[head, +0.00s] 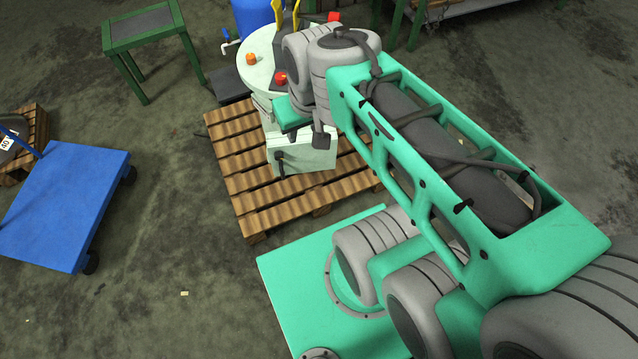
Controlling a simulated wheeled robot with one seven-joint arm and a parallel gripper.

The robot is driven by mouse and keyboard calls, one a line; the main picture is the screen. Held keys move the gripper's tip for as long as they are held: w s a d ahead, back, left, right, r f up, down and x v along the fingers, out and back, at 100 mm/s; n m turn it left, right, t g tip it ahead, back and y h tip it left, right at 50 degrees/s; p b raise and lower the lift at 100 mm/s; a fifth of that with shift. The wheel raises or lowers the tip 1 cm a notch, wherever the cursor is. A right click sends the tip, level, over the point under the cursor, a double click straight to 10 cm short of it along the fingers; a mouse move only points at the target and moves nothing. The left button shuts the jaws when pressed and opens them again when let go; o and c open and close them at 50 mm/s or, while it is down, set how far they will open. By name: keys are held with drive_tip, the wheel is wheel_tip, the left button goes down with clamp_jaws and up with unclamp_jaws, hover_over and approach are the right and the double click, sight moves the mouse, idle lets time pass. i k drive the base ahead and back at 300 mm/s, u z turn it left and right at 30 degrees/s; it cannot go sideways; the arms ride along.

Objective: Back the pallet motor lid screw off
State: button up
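A pale round-topped machine (252,76) stands on a wooden pallet (238,181), with a pale box-shaped part (301,157) at its front. An orange knob-like piece (251,59) sits on its top at the left. A red one (281,77) is close to my wrist, and another red one (333,16) shows at the far side. I cannot tell which of them is the lid screw. My teal and grey arm reaches over the machine, and its wrist covers the right part of the top.
Yellow upright pieces (278,14) show beside my wrist; I cannot tell what they belong to. A blue barrel (252,14) stands behind the machine. A green-framed table (142,24) is at the back left. A blue cart (66,205) stands left; floor between it and the pallet is mostly clear.

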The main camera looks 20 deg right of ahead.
sight(278, 154)
drive_tip(key=k, duration=0.3)
drive_tip(key=z, duration=0.85)
drive_tip(key=i, duration=0.6)
drive_tip(key=u, duration=0.85)
